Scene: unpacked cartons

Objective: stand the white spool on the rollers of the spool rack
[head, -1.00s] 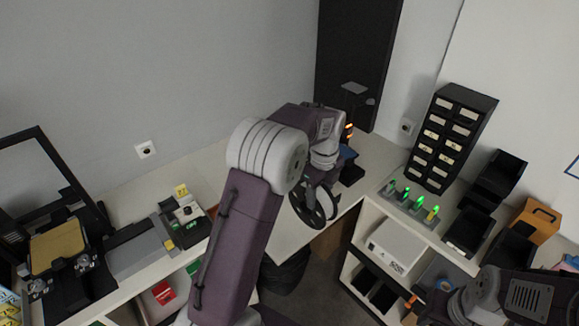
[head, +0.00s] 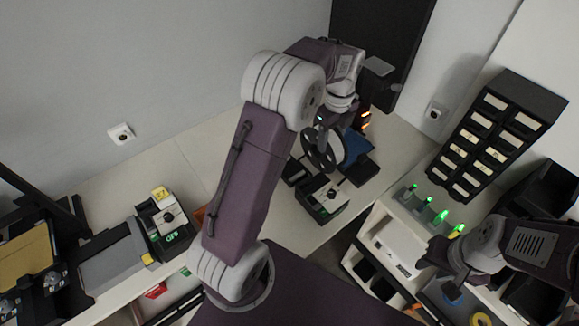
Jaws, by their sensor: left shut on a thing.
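The white spool (head: 337,148) has black flanges and white winding, and stands on edge in my grasp. My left gripper (head: 327,128) is shut on it from above, around its upper part. The spool is over the back bench, in front of a dark item with a blue part (head: 357,147). I cannot tell whether it touches anything below. I cannot clearly make out the spool rack or its rollers; the spool and my arm may hide them. My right gripper (head: 449,274) is at the lower right, away from the spool; its finger opening is unclear.
A small black-and-white device (head: 322,199) stands just below the spool on the bench (head: 285,232). Green-lit holders (head: 428,208) and a black drawer cabinet (head: 497,135) are at the right. A similar device (head: 165,220) stands at left.

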